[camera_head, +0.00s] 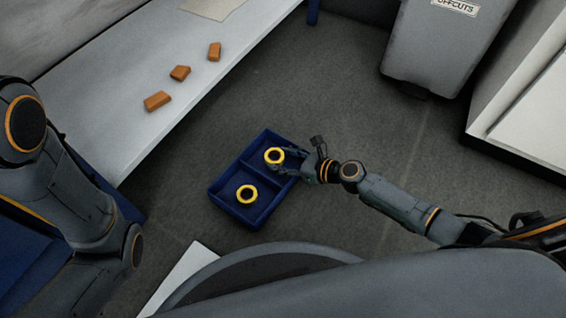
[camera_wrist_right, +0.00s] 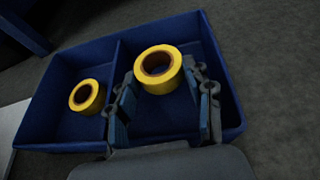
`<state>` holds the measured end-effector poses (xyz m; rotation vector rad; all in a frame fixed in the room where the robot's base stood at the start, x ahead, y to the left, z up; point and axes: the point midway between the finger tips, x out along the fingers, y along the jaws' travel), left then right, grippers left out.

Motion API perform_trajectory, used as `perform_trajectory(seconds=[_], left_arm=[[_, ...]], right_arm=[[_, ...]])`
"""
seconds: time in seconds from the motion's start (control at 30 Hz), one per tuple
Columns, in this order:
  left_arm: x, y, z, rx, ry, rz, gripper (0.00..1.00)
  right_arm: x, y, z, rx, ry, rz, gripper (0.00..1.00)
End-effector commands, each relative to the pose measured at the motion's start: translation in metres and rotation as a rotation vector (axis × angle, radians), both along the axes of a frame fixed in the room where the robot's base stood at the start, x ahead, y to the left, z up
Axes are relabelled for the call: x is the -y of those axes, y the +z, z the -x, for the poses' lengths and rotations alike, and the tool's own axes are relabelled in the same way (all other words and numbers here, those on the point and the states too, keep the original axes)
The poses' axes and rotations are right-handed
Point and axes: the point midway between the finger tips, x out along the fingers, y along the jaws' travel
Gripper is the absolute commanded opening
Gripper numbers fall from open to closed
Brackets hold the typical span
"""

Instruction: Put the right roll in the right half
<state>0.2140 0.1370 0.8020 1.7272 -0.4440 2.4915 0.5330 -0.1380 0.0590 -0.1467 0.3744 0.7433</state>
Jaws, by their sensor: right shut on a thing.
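A blue tray (camera_head: 222,187) with a divider stands on the floor in the head view. One yellow roll (camera_head: 247,201) lies in its near half, the left half in the wrist view, where the roll shows too (camera_wrist_right: 96,104). My right gripper (camera_head: 280,158) is shut on the other yellow roll (camera_head: 267,157), at the tray's far half. In the right wrist view this held roll (camera_wrist_right: 163,87) is between the two fingers, over the right half; I cannot tell whether it touches the tray floor. My left arm shows, but its gripper is out of view.
A pale bench (camera_head: 120,135) with several brown blocks (camera_head: 180,73) runs along the left. A grey bin (camera_head: 432,50) labelled "OFFCUTS" stands at the back right, beside a white cabinet (camera_head: 530,110). The dark floor between bench, tray and bin is clear.

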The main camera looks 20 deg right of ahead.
Motion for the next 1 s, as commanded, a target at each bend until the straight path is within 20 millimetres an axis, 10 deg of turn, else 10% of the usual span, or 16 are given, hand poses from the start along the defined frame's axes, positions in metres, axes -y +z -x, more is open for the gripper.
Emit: perform_trajectory(seconds=[0.67,0.7,0.8,1.0], left_arm=[[0.000,-0.007,0.000,0.000,0.000,0.000,0.40],[0.000,-0.007,0.000,0.000,0.000,0.000,0.40],[0.000,-0.007,0.000,0.000,0.000,0.000,0.40],[0.000,-0.007,0.000,0.000,0.001,0.000,0.40]], right_arm=[[0.000,-0.012,0.001,-0.001,0.000,0.001,0.20],[0.001,-0.013,0.001,-0.003,0.000,0.003,0.55],[0.001,-0.014,0.002,-0.005,0.001,0.004,0.74],[0.000,-0.016,0.004,-0.008,0.005,0.005,0.74]])
